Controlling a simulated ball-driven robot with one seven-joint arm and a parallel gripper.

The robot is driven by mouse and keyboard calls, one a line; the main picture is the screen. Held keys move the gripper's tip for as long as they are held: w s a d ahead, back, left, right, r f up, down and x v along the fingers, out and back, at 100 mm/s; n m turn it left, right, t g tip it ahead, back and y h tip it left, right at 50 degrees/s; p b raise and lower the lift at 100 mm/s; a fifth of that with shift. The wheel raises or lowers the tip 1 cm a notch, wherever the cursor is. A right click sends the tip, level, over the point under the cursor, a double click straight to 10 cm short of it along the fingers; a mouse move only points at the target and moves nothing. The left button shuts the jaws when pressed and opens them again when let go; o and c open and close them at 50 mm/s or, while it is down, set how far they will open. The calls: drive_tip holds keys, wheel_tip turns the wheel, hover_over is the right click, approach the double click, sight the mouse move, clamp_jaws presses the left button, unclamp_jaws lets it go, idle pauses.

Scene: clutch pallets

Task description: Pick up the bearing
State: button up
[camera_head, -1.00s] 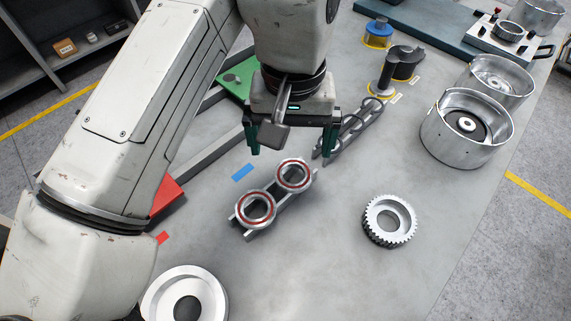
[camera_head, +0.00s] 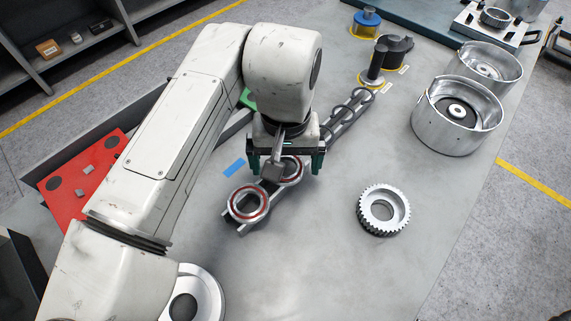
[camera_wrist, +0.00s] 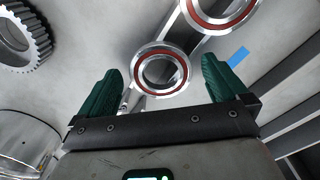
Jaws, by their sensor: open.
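Two ring-shaped bearings with red inner bands sit on a narrow metal rail holder (camera_head: 269,204). The near bearing (camera_head: 248,203) is fully visible in the head view. The far bearing (camera_head: 292,171) is partly hidden behind my gripper (camera_head: 284,168). In the wrist view, one bearing (camera_wrist: 160,71) lies ahead of and between the two green fingers of my gripper (camera_wrist: 157,82). The other bearing (camera_wrist: 221,8) is cut by the top edge. The gripper is open and empty, apparently above the far bearing; no contact shows.
A toothed gear (camera_head: 383,210) stands to the right on the grey table. Metal drums (camera_head: 457,115) are at the back right. A slotted rack (camera_head: 349,113) extends behind the gripper. A red panel (camera_head: 68,199) with small pieces is at left. The table between gear and holder is clear.

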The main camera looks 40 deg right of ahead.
drive_tip(key=c, duration=1.2)
drive_tip(key=shift+o, duration=0.2)
drive_tip(key=shift+r, duration=0.1)
